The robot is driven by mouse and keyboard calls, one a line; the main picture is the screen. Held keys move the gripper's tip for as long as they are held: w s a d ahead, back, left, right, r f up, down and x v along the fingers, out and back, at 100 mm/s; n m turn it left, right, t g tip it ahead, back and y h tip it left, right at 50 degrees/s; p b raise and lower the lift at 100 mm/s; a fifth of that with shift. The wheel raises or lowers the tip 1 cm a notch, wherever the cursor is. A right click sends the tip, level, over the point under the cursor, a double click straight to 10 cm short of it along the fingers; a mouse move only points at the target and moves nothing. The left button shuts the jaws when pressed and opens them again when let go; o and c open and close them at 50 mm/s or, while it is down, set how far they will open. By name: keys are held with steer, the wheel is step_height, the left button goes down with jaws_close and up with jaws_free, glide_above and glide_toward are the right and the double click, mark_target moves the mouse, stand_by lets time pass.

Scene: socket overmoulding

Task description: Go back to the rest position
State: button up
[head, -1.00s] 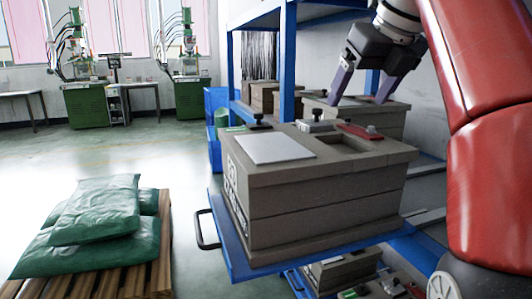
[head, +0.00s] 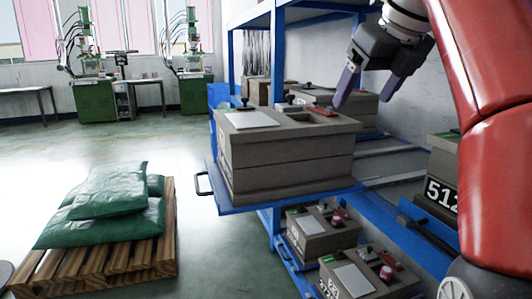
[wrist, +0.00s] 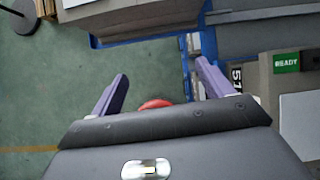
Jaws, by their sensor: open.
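My gripper (head: 368,92) is at the upper right of the head view, at the end of my red arm. Its two purple fingers are spread apart with nothing between them. In the wrist view the gripper (wrist: 160,82) shows open and empty over the green floor. The blue shelf edge (wrist: 150,34) lies beyond the fingertips there.
More grey boxes stand on the lower shelf (head: 325,235) and at right, one marked 512 (head: 440,160). A wooden pallet (head: 110,262) with green sacks (head: 110,200) is at left. Green machines (head: 95,100) stand at the back. Floor between pallet and machines is clear.

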steer(key=s+f+n, duration=0.6)
steer(key=f+n, duration=0.4)
steer(key=f, duration=0.2)
steer(key=s+f+n+h, duration=0.1)
steer(key=s+f+n, duration=0.4)
steer(key=f+n, duration=0.6)
steer(key=s+a+f+n+h, duration=0.1)
steer(key=s+f+n, duration=0.5)
steer(key=f+n, duration=0.4)
step_height(320, 180, down, 4)
steer(key=shift+s+f+n+g, duration=0.1)
steer(key=shift+s+n+g, duration=0.2)
steer(key=shift+s+g, duration=0.1)
steer(key=shift+c, duration=0.2)
